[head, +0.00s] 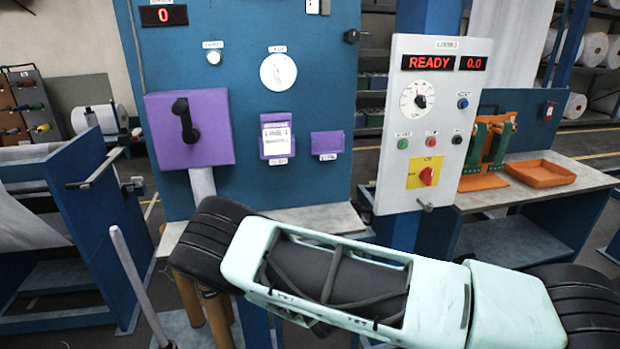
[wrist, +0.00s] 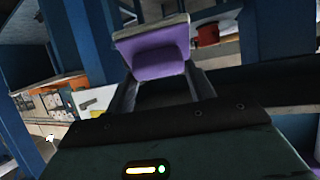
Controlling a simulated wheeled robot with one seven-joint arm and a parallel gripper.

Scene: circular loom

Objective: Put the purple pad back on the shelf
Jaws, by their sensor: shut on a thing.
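In the wrist view, my gripper (wrist: 158,92) is shut on the purple pad (wrist: 160,64). The pad is a purple block with a paler, greyish top face. It sits at the far end of the two dark fingers and looks tilted. In the head view my pale green arm crosses the lower right, and neither the gripper nor the held pad can be made out. A grey ledge (head: 315,217) runs below the blue panel in the head view. I cannot tell whether it is the shelf that the task names.
The blue panel (head: 235,60) carries a purple block with a black handle (head: 190,128) and two small purple holders. A white control box (head: 433,120) reads READY. A bench at right holds an orange tray (head: 540,173). A blue frame (head: 60,200) stands at left.

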